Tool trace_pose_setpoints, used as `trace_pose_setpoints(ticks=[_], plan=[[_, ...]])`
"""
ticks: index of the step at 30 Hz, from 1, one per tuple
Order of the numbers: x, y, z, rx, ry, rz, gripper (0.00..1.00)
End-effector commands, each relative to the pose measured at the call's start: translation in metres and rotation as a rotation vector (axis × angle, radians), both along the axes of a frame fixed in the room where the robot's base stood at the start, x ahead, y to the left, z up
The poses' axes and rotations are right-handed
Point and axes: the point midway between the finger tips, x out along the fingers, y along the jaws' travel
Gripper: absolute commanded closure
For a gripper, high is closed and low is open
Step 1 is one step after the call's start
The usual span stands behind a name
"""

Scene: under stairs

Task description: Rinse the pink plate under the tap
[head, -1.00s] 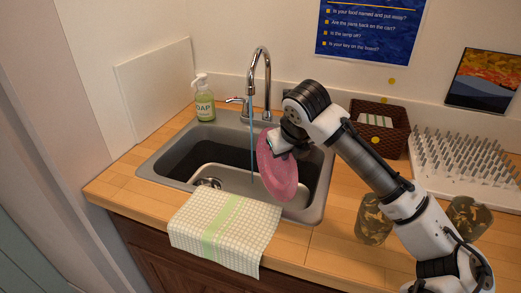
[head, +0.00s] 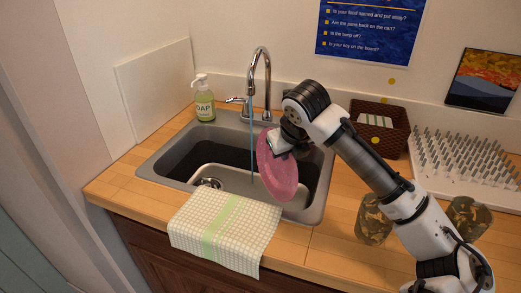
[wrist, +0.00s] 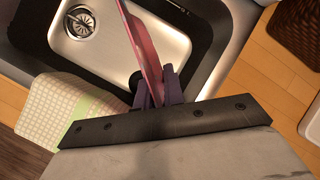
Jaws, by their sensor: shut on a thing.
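The pink plate (head: 279,172) hangs steeply tilted over the right part of the sink (head: 172,166) in the head view. My gripper (head: 283,146) is shut on its upper edge. In the wrist view my gripper (wrist: 155,90) pinches the plate (wrist: 142,48), seen nearly edge-on. The tap (head: 262,62) is running; a thin blue stream of water (head: 252,140) falls just left of the plate in the head view. I cannot tell whether the water touches the plate. The sink drain (wrist: 80,22) shows in the wrist view.
A checked towel (head: 222,232) drapes over the front counter edge. A soap bottle (head: 204,98) stands behind the sink at left. A brown basket (head: 384,126) and a white spiked rack (head: 466,158) are at right. Camouflage-patterned objects (head: 372,220) sit near my arm.

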Motion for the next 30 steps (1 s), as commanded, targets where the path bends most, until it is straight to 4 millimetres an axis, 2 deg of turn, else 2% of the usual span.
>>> trace_pose_setpoints(ticks=[5, 21, 30], plan=[[-0.002, -0.001, 0.004, 0.001, -0.002, 0.0, 1.0], [-0.037, -0.021, 0.037, 0.002, -0.003, 0.0, 1.0], [-0.044, -0.025, 0.041, 0.0, -0.001, 0.0, 1.0]])
